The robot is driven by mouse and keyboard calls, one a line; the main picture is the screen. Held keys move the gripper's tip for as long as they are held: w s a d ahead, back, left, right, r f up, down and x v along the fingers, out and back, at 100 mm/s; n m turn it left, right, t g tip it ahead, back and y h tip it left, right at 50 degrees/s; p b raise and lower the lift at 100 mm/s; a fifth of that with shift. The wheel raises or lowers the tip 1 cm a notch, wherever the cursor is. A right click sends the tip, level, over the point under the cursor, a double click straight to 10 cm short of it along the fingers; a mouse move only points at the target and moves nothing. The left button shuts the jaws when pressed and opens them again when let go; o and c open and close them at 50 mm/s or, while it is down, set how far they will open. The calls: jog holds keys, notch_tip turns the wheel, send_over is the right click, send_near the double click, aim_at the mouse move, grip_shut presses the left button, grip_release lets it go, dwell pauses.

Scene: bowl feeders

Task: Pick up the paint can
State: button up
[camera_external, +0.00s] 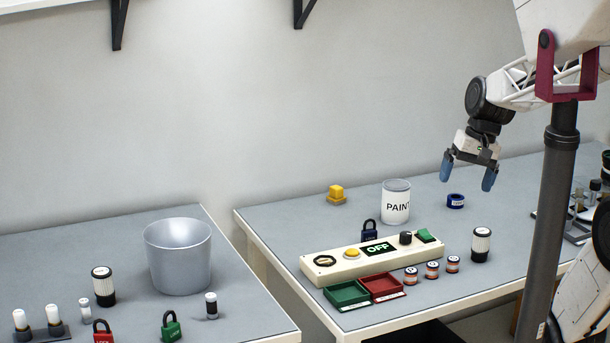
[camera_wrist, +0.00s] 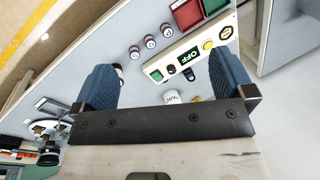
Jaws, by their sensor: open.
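In the wrist view the can (camera_wrist: 172,96) shows only in part, between the blue fingers and partly hidden by the gripper's dark crossbar. My gripper (camera_external: 468,176) is open and empty, with its fingers pointing down. It hangs in the air above the table, to the right of the can and higher than it. The blue fingers (camera_wrist: 163,72) also show spread apart in the wrist view.
A blue tape roll (camera_external: 456,201), a dark padlock (camera_external: 369,231) and a yellow block (camera_external: 336,194) stand near the can. Small jars (camera_external: 432,270), a black-and-white canister (camera_external: 480,245) and red and green trays (camera_external: 381,287) lie in front. A metal bucket (camera_external: 179,257) stands on the left table.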

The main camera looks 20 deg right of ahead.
aim_at(396, 202)
jog(key=w+d+f+m+y, duration=0.1)
jog(key=w+f+m+y, duration=0.2)
jog(key=w, duration=0.5)
jog(key=w+d+f+m+t+y, duration=0.1)
jog(key=w+m+y, duration=0.25)
jog(key=w, duration=0.55)
jog(key=w+d+f+m+y, duration=0.1)
jog(key=w+f+m+y, duration=0.25)
jog(key=w, duration=0.45)
jog(key=w+d+f+m+t, duration=0.4)
jog(key=w+d+f+m, duration=0.1)
jog(key=w, duration=0.4)
jog(key=w+d+f+m+t+y, duration=0.1)
jog(key=w+d+f+m+t, duration=0.4)
jog(key=w+d, duration=0.4)
notch_tip(396, 202, down, 2)
jog(key=shift+d+f+m+y, duration=0.25)
jog(key=shift+d+m, duration=0.25)
jog(key=shift+m, duration=0.3)
notch_tip(396, 202, down, 8)
jog(key=shift+r, duration=0.15)
jog(key=shift+w+a, duration=0.2)
jog(key=shift+a, duration=0.05)
jog(key=shift+w+a, duration=0.2)
jog(key=shift+a, duration=0.1)
jog(key=shift+w+a, duration=0.1)
